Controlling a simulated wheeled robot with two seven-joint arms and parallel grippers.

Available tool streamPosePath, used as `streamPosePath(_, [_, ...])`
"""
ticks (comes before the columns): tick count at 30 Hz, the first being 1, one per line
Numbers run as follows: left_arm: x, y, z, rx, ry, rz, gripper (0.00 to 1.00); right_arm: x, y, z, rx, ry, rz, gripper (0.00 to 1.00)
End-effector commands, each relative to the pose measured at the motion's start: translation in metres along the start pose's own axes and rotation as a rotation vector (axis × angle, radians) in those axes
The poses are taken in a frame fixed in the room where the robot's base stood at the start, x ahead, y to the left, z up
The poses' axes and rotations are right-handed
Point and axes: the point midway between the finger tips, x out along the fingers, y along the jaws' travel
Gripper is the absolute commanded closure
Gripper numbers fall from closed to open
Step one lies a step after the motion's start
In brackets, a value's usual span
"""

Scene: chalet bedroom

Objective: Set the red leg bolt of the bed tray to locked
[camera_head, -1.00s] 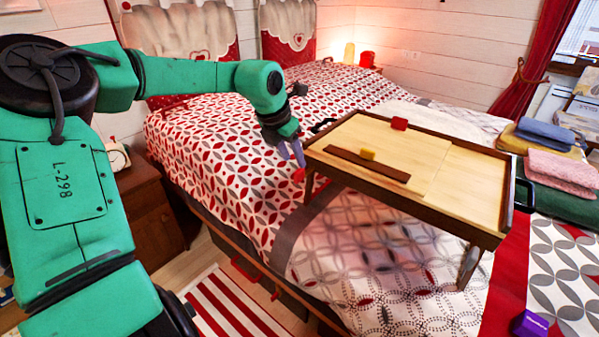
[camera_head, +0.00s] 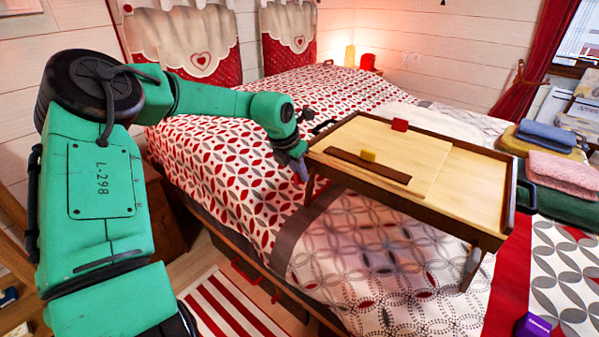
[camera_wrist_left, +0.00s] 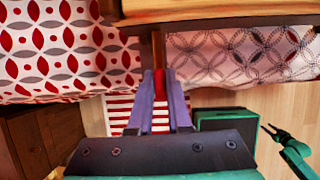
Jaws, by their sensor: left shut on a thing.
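The wooden bed tray (camera_head: 470,180) stands on its legs on the bed. Its near left leg (camera_head: 309,188) is at my left gripper (camera_head: 301,172), whose lavender fingers point down beside it. In the left wrist view my left gripper (camera_wrist_left: 160,90) is shut on the red leg bolt (camera_wrist_left: 160,84), just below the tray's edge. The bolt is mostly hidden by the fingers, and the head view does not show it. I cannot tell its position from these frames. A teal arm with a dark forked end, apparently my right gripper (camera_wrist_left: 270,131), is small at the right of the left wrist view.
Folded towels (camera_head: 560,168) lie on the right. A purple object (camera_head: 533,325) is at the lower right. A nightstand (camera_head: 165,210) stands left of the bed.

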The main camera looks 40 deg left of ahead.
Motion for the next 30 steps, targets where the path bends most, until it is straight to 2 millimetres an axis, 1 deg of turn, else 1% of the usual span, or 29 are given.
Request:
streamPosePath(6, [0.000, 0.000, 0.000, 0.000, 0.001, 0.000, 1.00, 0.000, 0.007, -0.004, -0.003, 0.004, 0.009, 0.50])
streamPosePath(15, [0.000, 0.000, 0.000, 0.000, 0.001, 0.000, 1.00, -0.001, 0.008, -0.010, -0.003, 0.012, 0.011, 0.50])
streamPosePath(23, [0.000, 0.000, 0.000, 0.000, 0.001, 0.000, 1.00, 0.000, 0.003, -0.010, 0.001, 0.013, 0.004, 0.50])
streamPosePath(30, [0.000, 0.000, 0.000, 0.000, 0.001, 0.000, 1.00, 0.000, -0.004, -0.003, 0.004, 0.005, -0.006, 0.50])
